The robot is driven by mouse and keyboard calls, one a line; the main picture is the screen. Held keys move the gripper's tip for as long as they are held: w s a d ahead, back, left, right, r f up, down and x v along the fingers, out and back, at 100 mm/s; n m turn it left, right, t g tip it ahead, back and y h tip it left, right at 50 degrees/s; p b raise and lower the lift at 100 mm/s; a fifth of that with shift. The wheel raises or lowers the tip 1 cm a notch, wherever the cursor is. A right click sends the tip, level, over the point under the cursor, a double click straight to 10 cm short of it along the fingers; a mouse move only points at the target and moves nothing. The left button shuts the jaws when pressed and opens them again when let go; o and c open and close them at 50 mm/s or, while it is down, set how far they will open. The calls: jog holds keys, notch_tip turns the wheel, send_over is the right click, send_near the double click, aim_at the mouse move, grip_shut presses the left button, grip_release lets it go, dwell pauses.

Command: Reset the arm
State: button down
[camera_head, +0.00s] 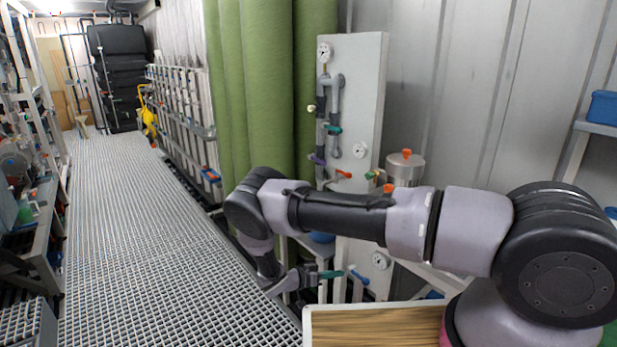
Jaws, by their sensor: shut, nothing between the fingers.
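My arm (350,215) reaches from the lower right across the picture to the left, then bends down at a dark joint. My gripper (303,278) is low, in front of the lower part of the valve panel (362,100). It is small and dark in this view, and its fingers are shut with nothing seen between them. I cannot tell whether it touches the pipes behind it. The forearm hides the middle of the panel.
A teal-handled valve (331,275) and a blue handle (359,277) are close to my gripper. Gauges and a steel vessel (405,170) stand behind the arm. A wooden-topped tray (375,328) is below. The grated walkway (125,220) at left is clear.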

jog(key=d+r+g+y, duration=0.2)
jog(key=r+y, duration=0.1)
jog(key=r, duration=1)
jog(key=s+d+r+m+g+y, duration=0.1)
jog(key=d+r+g+y, duration=0.15)
jog(key=r, duration=1.05)
jog(key=d+r+g+y, duration=0.2)
jog(key=r+y, duration=0.2)
jog(key=r, duration=0.9)
jog(key=s+d+r+n+t+y, duration=0.1)
jog(key=s+d+r+y, duration=0.15)
jog(key=s+r, duration=0.4)
jog(key=s+d+r+n+t+y, duration=0.1)
jog(key=s+d+r+t+y, duration=0.2)
jog(key=r, duration=0.7)
jog(key=s+d+r+n+t, duration=0.1)
jog(key=s+r, duration=0.2)
jog(key=s, duration=0.4)
jog(key=s+r+n+t, duration=0.1)
jog(key=s+r+t, duration=0.1)
jog(key=s, duration=0.4)
jog(key=shift+s+d+r+n, duration=0.35)
jog(key=shift+s+r+n, duration=0.05)
jog(key=shift+r, duration=0.45)
